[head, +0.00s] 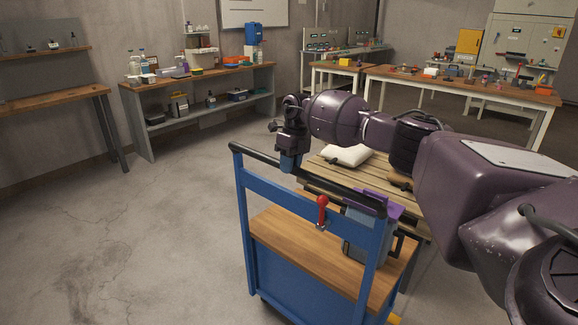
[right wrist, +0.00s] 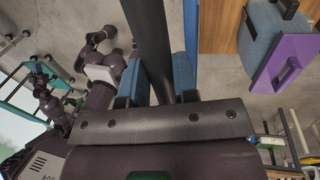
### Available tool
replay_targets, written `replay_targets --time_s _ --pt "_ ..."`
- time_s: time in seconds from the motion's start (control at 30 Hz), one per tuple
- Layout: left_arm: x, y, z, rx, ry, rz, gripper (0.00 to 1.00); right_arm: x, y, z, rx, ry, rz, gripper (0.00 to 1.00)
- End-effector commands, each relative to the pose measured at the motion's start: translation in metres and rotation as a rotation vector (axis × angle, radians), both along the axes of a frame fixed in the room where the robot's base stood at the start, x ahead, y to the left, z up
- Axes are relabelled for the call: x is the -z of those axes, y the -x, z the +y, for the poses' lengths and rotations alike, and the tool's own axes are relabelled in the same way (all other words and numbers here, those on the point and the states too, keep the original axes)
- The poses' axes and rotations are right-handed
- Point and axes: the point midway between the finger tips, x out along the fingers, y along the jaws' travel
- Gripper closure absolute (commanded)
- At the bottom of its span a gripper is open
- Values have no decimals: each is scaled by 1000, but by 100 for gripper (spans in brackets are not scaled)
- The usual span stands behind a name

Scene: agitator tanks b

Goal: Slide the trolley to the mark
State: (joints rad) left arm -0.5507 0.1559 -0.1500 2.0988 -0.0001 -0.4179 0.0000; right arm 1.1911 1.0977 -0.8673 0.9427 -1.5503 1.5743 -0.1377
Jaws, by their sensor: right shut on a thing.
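The blue trolley (head: 282,278) stands in the front middle of the head view, with a wooden shelf and a black push handle (head: 340,187) along its top. My right gripper (head: 289,162) is at the handle. In the right wrist view its two blue fingers (right wrist: 158,82) lie on either side of the black bar, shut on it. A grey-blue case with a purple top (right wrist: 268,45) is on the trolley's shelf. My left gripper does not show in the head view. I cannot make out the mark; a bit of yellow (head: 396,319) shows low beside the trolley.
A slatted wooden pallet (head: 325,176) with a white sack (head: 347,155) stands close behind the trolley. A red-knobbed lever (head: 322,206) is on the trolley frame. Workbenches (head: 233,78) line the back. Bare concrete floor (head: 130,235) lies open to the left.

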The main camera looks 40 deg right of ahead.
Motion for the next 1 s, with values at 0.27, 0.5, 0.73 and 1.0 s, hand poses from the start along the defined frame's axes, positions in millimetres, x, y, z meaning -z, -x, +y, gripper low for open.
replay_targets --time_s 0.27,0.5,0.73,1.0 --pt "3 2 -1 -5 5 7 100 -1 0 0 0 1 -1 48" --pt "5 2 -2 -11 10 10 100 -1 0 0 0 0 -1 48" --pt "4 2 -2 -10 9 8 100 -23 -2 -4 1 1 -4 48" --pt "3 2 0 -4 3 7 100 -72 -3 -14 2 0 -3 48"
